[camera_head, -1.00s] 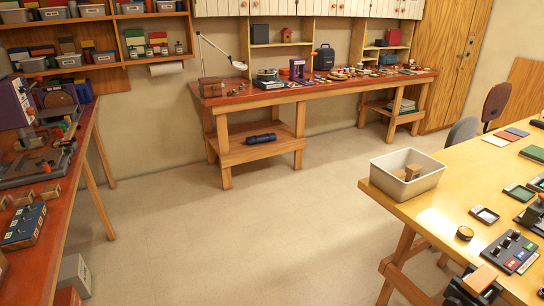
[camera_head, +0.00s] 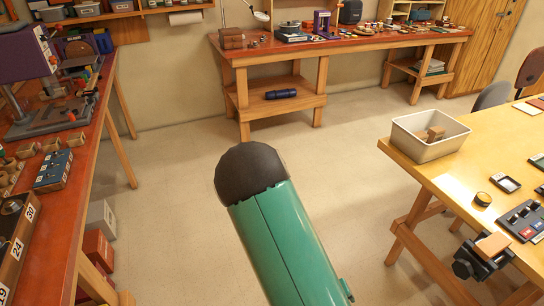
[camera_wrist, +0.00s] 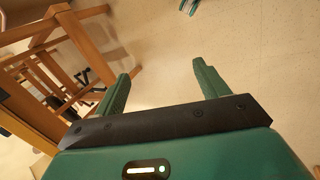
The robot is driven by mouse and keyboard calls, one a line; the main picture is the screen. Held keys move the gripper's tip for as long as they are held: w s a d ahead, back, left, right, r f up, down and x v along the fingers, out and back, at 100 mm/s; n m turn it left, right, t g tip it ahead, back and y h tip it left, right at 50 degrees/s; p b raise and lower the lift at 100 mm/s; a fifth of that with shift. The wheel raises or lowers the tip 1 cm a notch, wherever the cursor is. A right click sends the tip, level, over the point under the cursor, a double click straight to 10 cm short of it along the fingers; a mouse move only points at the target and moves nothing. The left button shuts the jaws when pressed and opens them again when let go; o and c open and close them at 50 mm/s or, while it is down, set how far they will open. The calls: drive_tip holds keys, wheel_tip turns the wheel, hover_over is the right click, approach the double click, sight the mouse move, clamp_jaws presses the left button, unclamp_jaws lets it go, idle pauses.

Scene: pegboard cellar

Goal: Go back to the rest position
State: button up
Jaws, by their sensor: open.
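My gripper (camera_wrist: 163,75) shows in the wrist view with its two green fingers spread apart and nothing between them. Pale floor lies beyond the fingertips. In the head view a green arm link of mine with a dark rounded end rises from the bottom middle over the floor. The gripper itself is not visible in the head view.
A yellow table (camera_head: 455,178) stands at the right, bearing a grey bin (camera_head: 430,148) with a brown block (camera_head: 433,133) inside. A red-topped bench (camera_head: 75,215) runs along the left. A long workbench (camera_head: 335,47) stands at the back. The floor (camera_head: 190,180) between them is clear.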

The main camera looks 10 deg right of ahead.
drive_tip(key=w+a+r+t+y, duration=0.2)
drive_tip(key=w+a+r+y, duration=0.15)
drive_tip(key=a+r, duration=0.45)
drive_tip(key=w+a+r+t+y, duration=0.1)
drive_tip(key=w+a+r+y, duration=0.3)
drive_tip(key=r, duration=0.7)
drive_tip(key=s+r+t+h, duration=0.1)
drive_tip(key=s+r, duration=0.3)
drive_tip(key=r, duration=0.7)
drive_tip(key=s+r+t+h, duration=0.1)
drive_tip(key=s+r, duration=0.4)
drive_tip(key=r, duration=0.6)
drive_tip(key=shift+a+r+t+h, duration=0.25)
drive_tip(key=shift+a+t+h, duration=0.1)
drive_tip(key=shift+a+t, duration=0.1)
drive_tip(key=shift+s, duration=0.1)
drive_tip(key=c, duration=0.8)
drive_tip(key=shift+d, duration=0.15)
